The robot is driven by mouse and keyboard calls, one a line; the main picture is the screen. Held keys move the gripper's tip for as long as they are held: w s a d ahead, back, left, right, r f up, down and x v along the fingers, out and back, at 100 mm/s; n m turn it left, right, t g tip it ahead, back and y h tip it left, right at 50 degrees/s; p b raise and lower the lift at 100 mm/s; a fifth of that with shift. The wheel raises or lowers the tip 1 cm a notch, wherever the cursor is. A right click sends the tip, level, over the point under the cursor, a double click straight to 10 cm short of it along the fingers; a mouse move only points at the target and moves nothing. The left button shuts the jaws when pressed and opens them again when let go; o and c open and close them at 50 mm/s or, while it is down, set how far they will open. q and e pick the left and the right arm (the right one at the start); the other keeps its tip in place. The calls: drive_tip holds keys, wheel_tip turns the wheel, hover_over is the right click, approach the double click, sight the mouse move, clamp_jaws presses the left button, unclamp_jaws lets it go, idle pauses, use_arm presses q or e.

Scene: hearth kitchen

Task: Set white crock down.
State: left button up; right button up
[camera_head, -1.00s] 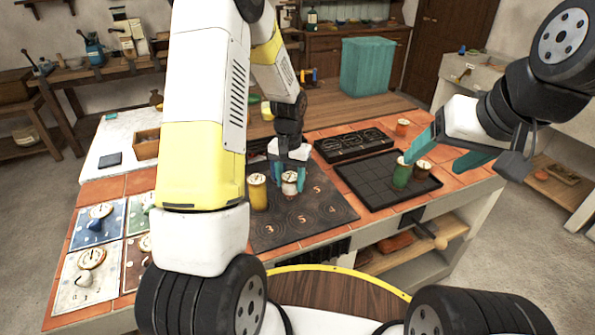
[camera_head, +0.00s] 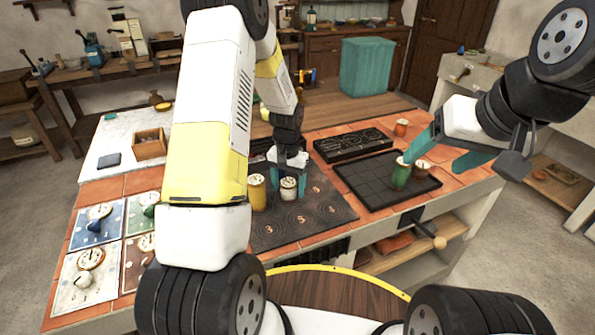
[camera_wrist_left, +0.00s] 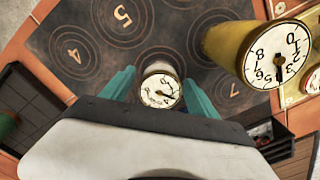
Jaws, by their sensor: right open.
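The white crock (camera_head: 289,189), a small pale cylinder with a dial on top, stands upright on the dark board with numbered rings (camera_head: 322,208). In the left wrist view the crock (camera_wrist_left: 160,91) is between the two teal fingers of my left gripper (camera_wrist_left: 160,84), with narrow gaps at both sides. My left gripper (camera_head: 288,186) is open around it in the head view. The ring under the crock is hidden. My right gripper (camera_head: 445,150) is open and empty, above the right side of the counter.
A taller yellow crock (camera_head: 257,192) stands close left of the white one; it also shows in the left wrist view (camera_wrist_left: 245,50). A green crock (camera_head: 401,174) and a reddish one (camera_head: 421,169) stand on the dark gridded tray (camera_head: 365,188). The board's right part is clear.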

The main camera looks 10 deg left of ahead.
sight(288, 182)
use_arm(q)
drive_tip(key=shift+r, duration=0.1)
wheel_tip(288, 182, up, 12)
drive_tip(key=s+r+t+h, duration=0.1)
drive_tip(key=s+r+t, duration=0.2)
drive_tip(key=s+r, duration=1)
drive_tip(key=s+d+r+t, duration=0.1)
drive_tip(key=s+r, duration=0.2)
drive_tip(key=s, duration=0.2)
drive_tip(key=s+d+r+n+t+h, duration=0.1)
drive_tip(key=s+r+t, duration=0.1)
drive_tip(key=s, duration=0.4)
drive_tip(key=shift+s+r+n, duration=0.15)
drive_tip(key=shift+r+n, duration=0.15)
drive_tip(key=shift+r, duration=0.4)
